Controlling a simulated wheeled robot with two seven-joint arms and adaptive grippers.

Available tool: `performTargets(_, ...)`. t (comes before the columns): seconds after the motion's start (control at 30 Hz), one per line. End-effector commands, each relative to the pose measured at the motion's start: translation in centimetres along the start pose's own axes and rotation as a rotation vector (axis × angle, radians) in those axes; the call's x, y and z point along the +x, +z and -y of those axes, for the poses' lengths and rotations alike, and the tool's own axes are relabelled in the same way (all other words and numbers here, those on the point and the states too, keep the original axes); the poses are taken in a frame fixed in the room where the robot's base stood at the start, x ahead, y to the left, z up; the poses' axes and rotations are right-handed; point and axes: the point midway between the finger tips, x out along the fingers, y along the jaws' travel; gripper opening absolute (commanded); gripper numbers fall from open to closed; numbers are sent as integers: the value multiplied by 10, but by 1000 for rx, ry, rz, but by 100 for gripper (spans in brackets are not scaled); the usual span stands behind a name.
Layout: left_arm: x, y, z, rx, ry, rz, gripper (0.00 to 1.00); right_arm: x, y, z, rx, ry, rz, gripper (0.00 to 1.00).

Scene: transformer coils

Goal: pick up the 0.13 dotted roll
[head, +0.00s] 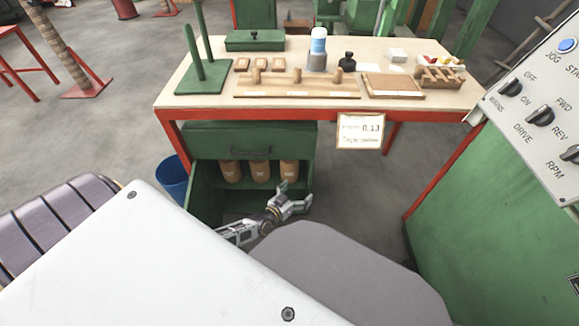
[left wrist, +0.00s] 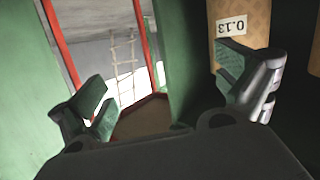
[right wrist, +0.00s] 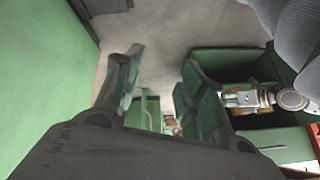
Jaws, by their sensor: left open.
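In the left wrist view, a dotted brown roll (left wrist: 258,25) bears an upside-down 0.13 label (left wrist: 232,25), partly behind one finger. The roll is beside the open jaws, not between them. It appears to be the right one of the row. The labels are too small to read in the head view. My right gripper (right wrist: 162,90) is open and empty.
The cabinet (head: 215,202) has a side wall close to my left gripper. A wooden-topped table (head: 225,98) with red legs holds small tools above. A blue bin (head: 172,178) stands left; a green control console (head: 470,215) stands right.

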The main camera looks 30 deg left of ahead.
Motion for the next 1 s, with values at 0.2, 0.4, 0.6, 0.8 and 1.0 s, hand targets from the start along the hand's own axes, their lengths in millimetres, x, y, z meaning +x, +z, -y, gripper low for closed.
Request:
performTargets(0.2,-9,-10,49,36,-129,-114,100,-8,4,-2,1,19,43,40)
performTargets(0.4,-20,-18,82,68,-228,-196,100,-12,8,-5,3,33,74,40)
performTargets(0.6,-26,-21,94,82,-267,-226,100,-14,10,-6,3,38,87,40)
performTargets(0.8,-26,-21,94,82,-267,-227,100,-14,10,-6,3,38,87,40)
performTargets(1.0,-25,-21,94,82,-267,-227,100,-12,11,-6,4,37,85,40)
